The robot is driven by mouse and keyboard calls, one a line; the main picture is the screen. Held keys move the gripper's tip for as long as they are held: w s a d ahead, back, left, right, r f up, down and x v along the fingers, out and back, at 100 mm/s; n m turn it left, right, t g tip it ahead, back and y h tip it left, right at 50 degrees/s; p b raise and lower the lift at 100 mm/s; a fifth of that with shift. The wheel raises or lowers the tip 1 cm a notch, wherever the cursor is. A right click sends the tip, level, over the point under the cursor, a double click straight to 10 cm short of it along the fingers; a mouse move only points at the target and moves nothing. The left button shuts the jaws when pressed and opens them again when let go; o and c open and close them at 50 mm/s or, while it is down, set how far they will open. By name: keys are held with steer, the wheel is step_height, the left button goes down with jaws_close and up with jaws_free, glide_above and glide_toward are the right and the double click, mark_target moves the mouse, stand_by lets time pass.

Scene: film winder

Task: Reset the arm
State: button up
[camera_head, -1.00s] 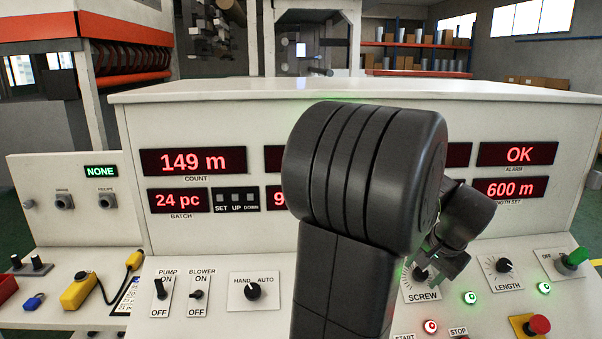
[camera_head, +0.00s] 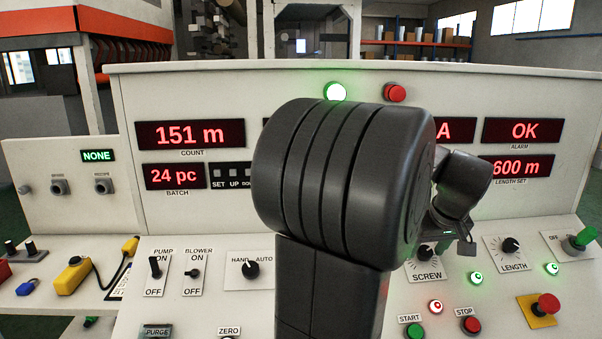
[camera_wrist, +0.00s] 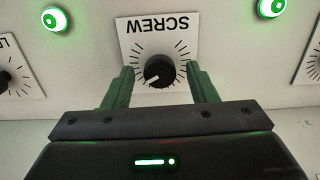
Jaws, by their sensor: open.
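My gripper (camera_wrist: 158,88) is open in the wrist view, its two green fingers on either side of the black SCREW knob (camera_wrist: 159,71). I cannot tell how far the fingers are from the panel, and nothing is seen held between them. In the head view my dark arm fills the middle and hides several displays and part of the panel. The gripper end (camera_head: 455,240) shows behind the arm at its right, just above the SCREW dial plate (camera_head: 426,275).
The HAND/AUTO knob (camera_head: 251,269) is left of my arm. The count display (camera_head: 190,134) reads 151 m.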

steer(key=shift+v, duration=2.25)
steer(key=shift+r, duration=0.15)
